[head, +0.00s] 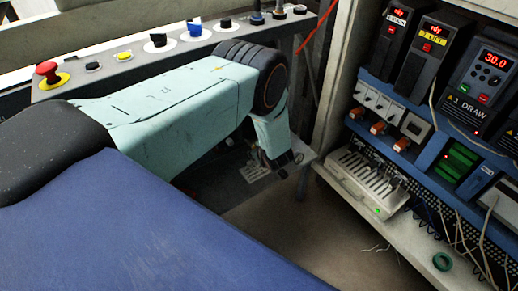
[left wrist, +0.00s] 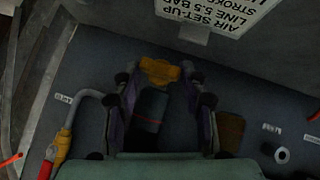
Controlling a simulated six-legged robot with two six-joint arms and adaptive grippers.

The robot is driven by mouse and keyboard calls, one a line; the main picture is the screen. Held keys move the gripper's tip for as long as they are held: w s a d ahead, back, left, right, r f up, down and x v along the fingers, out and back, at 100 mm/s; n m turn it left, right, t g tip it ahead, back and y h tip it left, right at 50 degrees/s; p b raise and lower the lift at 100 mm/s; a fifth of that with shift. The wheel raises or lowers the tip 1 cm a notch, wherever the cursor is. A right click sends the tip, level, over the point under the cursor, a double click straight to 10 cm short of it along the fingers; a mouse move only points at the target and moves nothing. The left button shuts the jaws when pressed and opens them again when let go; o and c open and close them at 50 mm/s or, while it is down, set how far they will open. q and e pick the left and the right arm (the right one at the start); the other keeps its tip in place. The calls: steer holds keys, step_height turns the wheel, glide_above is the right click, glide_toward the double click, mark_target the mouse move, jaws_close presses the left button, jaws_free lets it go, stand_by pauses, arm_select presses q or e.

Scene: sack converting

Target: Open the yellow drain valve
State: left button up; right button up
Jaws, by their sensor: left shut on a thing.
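The yellow drain valve (left wrist: 160,71) shows in the left wrist view at the top of a dark cylindrical body (left wrist: 150,108). My left gripper (left wrist: 162,80) has a finger on each side of it and is shut on the yellow valve. The valve's exact turn angle is hard to tell in the dim light. In the head view my left gripper (head: 281,168) reaches down past the panel's edge, and the valve cannot be made out there. My right gripper is not in view.
A white lettered sign (left wrist: 220,12) stands just beyond the gripper. A red-and-yellow fitting with a grey hose (left wrist: 58,150) lies to the left. In the head view a button panel (head: 110,67) runs behind my arm, and an open electrical cabinet (head: 335,75) stands at right.

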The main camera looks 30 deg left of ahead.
arm_select(q)
steer(key=c, duration=0.4)
stand_by(1.2)
steer(key=o, duration=1.1)
steer(key=v, duration=1.2)
